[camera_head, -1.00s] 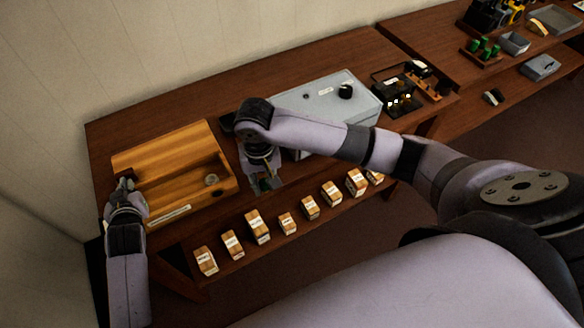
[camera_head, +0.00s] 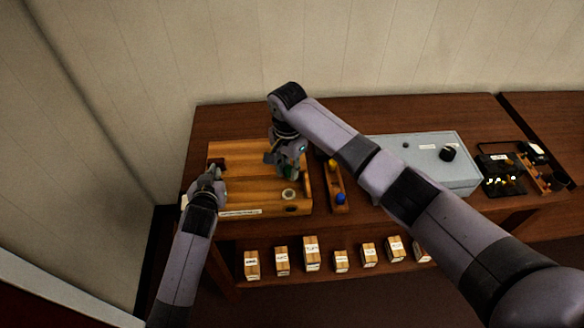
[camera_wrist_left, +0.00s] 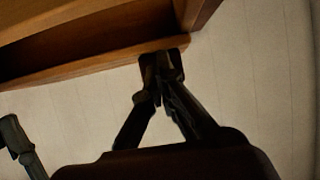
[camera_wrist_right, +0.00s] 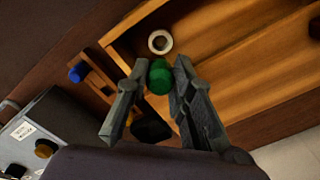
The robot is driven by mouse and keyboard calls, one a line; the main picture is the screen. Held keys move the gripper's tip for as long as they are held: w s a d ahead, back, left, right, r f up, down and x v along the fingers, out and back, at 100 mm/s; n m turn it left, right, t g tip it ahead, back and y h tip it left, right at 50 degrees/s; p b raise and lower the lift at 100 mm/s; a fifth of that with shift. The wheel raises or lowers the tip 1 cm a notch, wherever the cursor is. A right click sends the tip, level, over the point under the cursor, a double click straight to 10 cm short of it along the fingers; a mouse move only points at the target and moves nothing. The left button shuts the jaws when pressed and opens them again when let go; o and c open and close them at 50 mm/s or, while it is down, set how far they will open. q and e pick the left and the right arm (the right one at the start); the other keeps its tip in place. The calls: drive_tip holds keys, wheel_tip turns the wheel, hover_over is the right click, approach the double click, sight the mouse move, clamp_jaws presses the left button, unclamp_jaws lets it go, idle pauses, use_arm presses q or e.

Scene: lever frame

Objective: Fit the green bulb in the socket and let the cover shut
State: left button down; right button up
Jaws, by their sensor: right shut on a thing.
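The green bulb (camera_wrist_right: 160,77) is between the fingertips of my right gripper (camera_wrist_right: 154,82), which is shut on it. In the head view my right gripper (camera_head: 288,172) is over the wooden frame (camera_head: 240,190). The socket (camera_head: 289,195), a pale ring, is in the frame's right part, just in front of the gripper. It shows empty in the right wrist view (camera_wrist_right: 160,42), apart from the bulb. My left gripper (camera_head: 212,174) is at the frame's left side, beside a dark lever-like part (camera_head: 218,163). Its fingertips (camera_wrist_left: 162,62) look together at the wooden edge. I cannot make out the cover.
A wooden rack (camera_head: 337,183) with a yellow bulb (camera_head: 332,164) and a blue bulb (camera_head: 340,197) stands right of the frame. A grey box (camera_head: 430,155) with a black knob stands further right. Several labelled blocks (camera_head: 311,250) line the lower shelf.

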drive_tip(key=shift+f, duration=4.1)
drive_tip(key=o, duration=1)
drive_tip(key=shift+w+r, duration=0.1)
drive_tip(key=shift+r, duration=0.25)
wheel_tip(320, 180, up, 11)
drive_tip(key=shift+r, duration=0.1)
